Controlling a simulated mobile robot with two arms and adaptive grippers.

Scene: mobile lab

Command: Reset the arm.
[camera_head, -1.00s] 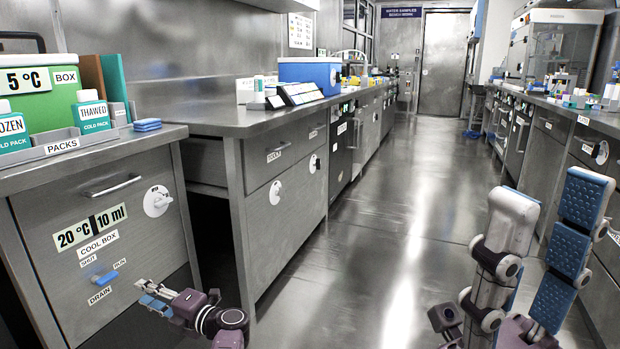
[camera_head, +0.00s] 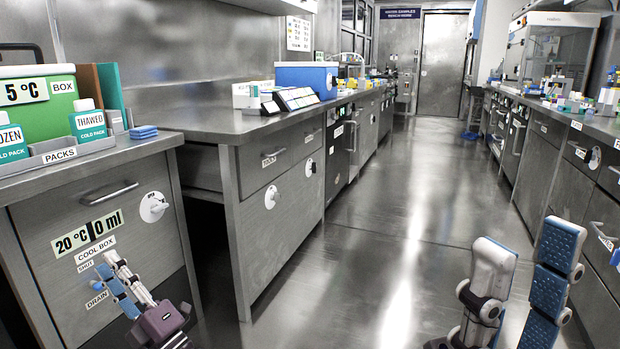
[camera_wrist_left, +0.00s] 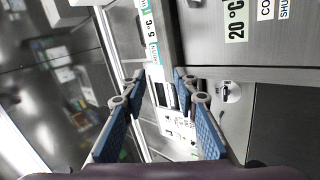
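My left gripper (camera_head: 107,265) is in front of the cool box drawer front (camera_head: 140,238) at the lower left. In the left wrist view its two blue-padded fingers (camera_wrist_left: 158,90) stand apart with nothing between them. My right gripper (camera_head: 526,248) is at the lower right, close to the camera, with its two blue-padded fingers apart and empty.
A green box (camera_head: 40,110), cold packs (camera_head: 88,122) and a packs tray (camera_head: 92,147) stand on the left bench. The aisle floor (camera_head: 370,240) is clear.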

